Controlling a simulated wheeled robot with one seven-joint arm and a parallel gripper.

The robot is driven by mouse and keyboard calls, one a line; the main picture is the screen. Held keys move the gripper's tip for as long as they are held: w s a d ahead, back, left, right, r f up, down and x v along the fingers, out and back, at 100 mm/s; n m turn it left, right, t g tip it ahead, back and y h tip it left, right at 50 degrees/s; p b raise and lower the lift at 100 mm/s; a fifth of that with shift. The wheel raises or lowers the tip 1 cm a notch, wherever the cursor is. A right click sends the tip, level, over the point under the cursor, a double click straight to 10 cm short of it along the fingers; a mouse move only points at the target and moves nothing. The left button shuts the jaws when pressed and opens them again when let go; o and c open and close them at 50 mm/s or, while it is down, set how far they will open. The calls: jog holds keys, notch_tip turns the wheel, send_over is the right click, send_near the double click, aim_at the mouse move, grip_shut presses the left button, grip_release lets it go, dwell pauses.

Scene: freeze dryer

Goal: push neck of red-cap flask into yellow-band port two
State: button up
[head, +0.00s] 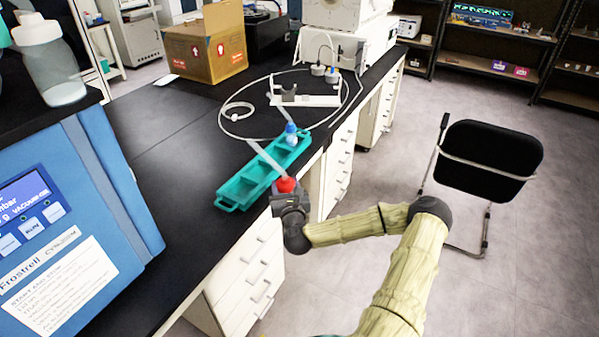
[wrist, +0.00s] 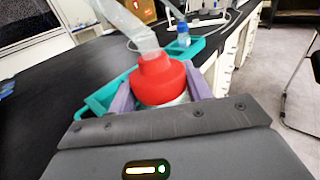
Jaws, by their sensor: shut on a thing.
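The red-cap flask (wrist: 160,80) is between the two fingers of my gripper (wrist: 158,95) in the wrist view. My gripper is shut on it. In the head view the red cap (head: 285,184) shows just above my gripper (head: 288,198), at the near end of the teal rack and by the bench edge. A translucent neck (wrist: 143,40) rises from the red cap and leans up to the left. The flask body is mostly hidden by the gripper. I cannot make out a yellow-band port in either view.
A teal rack (head: 228,195) on the black bench holds a blue-cap flask (head: 291,134) at its far end. A white stand (head: 305,100) and looped tubing lie behind it. The blue freeze dryer (head: 110,170) stands left. A cardboard box (head: 205,50) is at the back; a chair (head: 490,160) is right.

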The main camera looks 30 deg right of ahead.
jog(key=s+a+f+n+y+p, duration=0.1)
jog(key=s+a+f+y+p, duration=0.1)
jog(key=a, duration=0.7)
jog(key=s+a+f+n+t+y+p, duration=0.1)
jog(key=s+a+f+n+y+p, duration=0.1)
jog(key=s+a+f, duration=0.3)
jog(key=a+y+p, duration=0.1)
jog(key=a, duration=0.3)
jog(key=shift+s+f+y, duration=0.15)
jog(key=shift+s+y, duration=0.05)
jog(key=shift+y, duration=0.2)
